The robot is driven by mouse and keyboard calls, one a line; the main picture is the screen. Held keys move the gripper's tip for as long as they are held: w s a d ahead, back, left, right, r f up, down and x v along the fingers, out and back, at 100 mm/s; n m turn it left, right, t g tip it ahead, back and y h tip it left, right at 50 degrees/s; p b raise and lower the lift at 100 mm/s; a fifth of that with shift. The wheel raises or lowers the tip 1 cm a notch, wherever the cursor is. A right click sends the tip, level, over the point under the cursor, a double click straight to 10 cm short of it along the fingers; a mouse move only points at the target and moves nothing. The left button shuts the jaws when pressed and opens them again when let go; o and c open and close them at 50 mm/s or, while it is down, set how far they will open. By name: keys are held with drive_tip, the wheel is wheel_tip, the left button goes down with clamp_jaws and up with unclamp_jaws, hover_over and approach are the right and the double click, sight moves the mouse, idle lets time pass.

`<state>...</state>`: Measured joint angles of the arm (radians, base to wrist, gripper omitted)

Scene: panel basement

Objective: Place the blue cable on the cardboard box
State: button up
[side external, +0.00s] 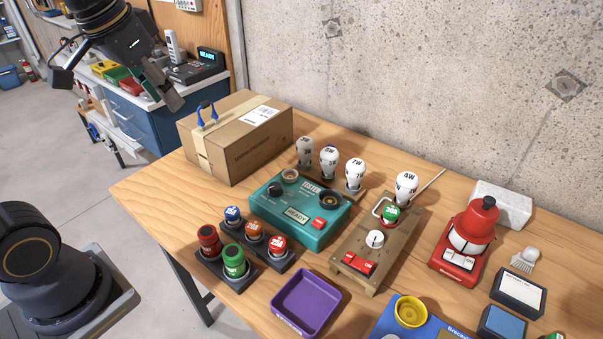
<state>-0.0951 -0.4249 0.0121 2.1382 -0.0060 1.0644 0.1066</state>
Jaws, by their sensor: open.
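The cardboard box (240,138) stands closed at the far left end of the wooden table, with a tape strip and a white label. The blue cable (206,114) lies on top of the box near its left edge, arched, with its ends on the lid. My gripper (172,97) is open and empty, in the air to the upper left of the box, apart from the cable.
A teal tester (299,212), several white bulbs (329,160), colored jars (234,260), a wooden switch board (375,240) and a purple tray (306,302) crowd the table. A red lamp device (470,235) stands right. A concrete wall closes off the back.

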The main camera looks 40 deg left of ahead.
drive_tip(key=s+d+f+t, duration=0.1)
drive_tip(key=s+d+f, duration=0.1)
drive_tip(key=s+f, duration=0.3)
drive_tip(key=shift+s+d, duration=0.4)
drive_tip(key=shift+s, duration=0.4)
